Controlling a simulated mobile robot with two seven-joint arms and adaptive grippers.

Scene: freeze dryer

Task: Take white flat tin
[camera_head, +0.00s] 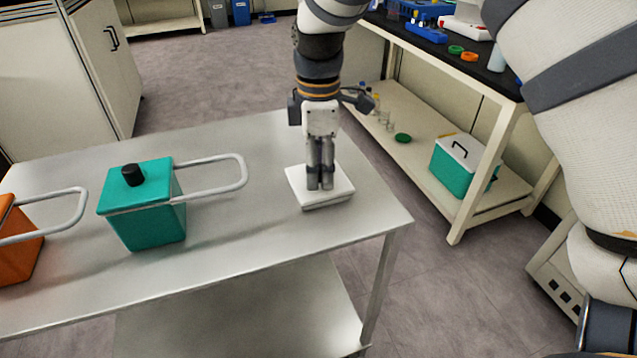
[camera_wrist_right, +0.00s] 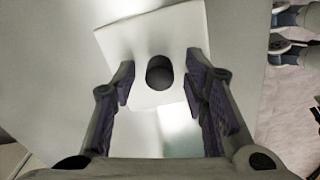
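The white flat tin (camera_head: 342,187) lies on the metal table near its right end. It also shows in the right wrist view (camera_wrist_right: 128,48), with a round dark knob (camera_wrist_right: 160,72) on its lid. My right gripper (camera_head: 319,186) points down over the tin, its fingertips low at the lid. In the wrist view its fingers stand apart on either side of the knob, with a gap to each side. The gripper is open and holds nothing. In the head view the fingers hide the knob. My left gripper is in neither view.
A teal box (camera_head: 150,225) with a black knob and a long loop handle stands left of the tin. An orange box (camera_head: 14,262) with a similar handle is at the left edge. A shelved bench (camera_head: 470,78) stands at the right. The table (camera_head: 245,235) is clear between the teal box and tin.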

